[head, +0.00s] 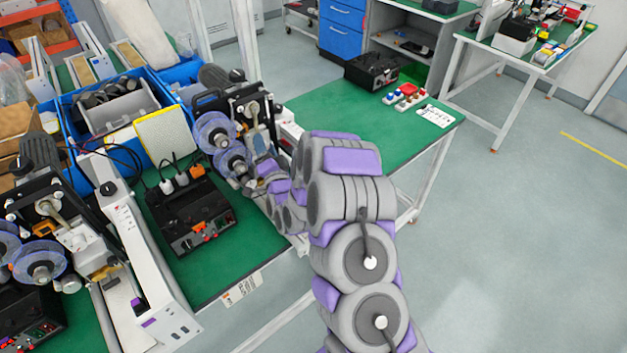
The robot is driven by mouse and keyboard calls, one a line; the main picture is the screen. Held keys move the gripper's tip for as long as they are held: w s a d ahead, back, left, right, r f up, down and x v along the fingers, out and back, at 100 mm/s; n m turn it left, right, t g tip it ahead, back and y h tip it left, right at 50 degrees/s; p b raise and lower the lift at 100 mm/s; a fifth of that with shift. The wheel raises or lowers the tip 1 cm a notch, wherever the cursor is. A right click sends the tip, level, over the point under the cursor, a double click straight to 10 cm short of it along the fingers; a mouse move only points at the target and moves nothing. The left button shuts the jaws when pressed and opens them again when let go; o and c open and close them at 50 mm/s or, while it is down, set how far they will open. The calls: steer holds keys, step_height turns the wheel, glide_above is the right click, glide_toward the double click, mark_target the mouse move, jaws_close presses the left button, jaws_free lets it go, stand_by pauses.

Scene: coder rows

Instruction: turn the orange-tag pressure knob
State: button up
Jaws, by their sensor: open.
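My arm rises from the bottom and bends left behind its own elbow. My gripper (258,180) shows small at its far end, close against the lower right side of the middle coder (238,112). It is open; its fingertips are hard to make out. This coder has blue clear reels (228,158) and a pale round knob (253,107) on its upper front. I cannot pick out an orange tag on it. A similar coder (50,215) at the left has an orange part (40,229). I cannot tell whether the gripper touches anything.
A black control box (190,218) with orange switch and plugged cables stands on the green bench (228,262). A white conveyor (135,250) lies left of it. Blue bins (75,150) stand behind. The bench's right part (330,105) is mostly clear.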

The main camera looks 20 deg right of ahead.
steer(key=m+g, duration=0.1)
steer(key=m, duration=0.3)
steer(key=shift+r+h, duration=0.15)
steer(key=shift+h, duration=0.15)
steer(key=m+g+p, duration=0.1)
steer(key=m, duration=0.2)
steer(key=shift+g, duration=0.3)
steer(key=m+g+p, duration=0.1)
steer(key=m, duration=0.2)
steer(key=m+g+y+p, duration=0.1)
steer(key=m, duration=0.2)
steer(key=shift+g+y+p, duration=0.3)
steer(key=p+v, duration=0.3)
steer(key=v, duration=0.3)
steer(key=shift+s+p, duration=0.15)
steer(key=shift+p, duration=0.15)
steer(key=shift+d+p, duration=0.15)
steer(key=shift+p, duration=0.4)
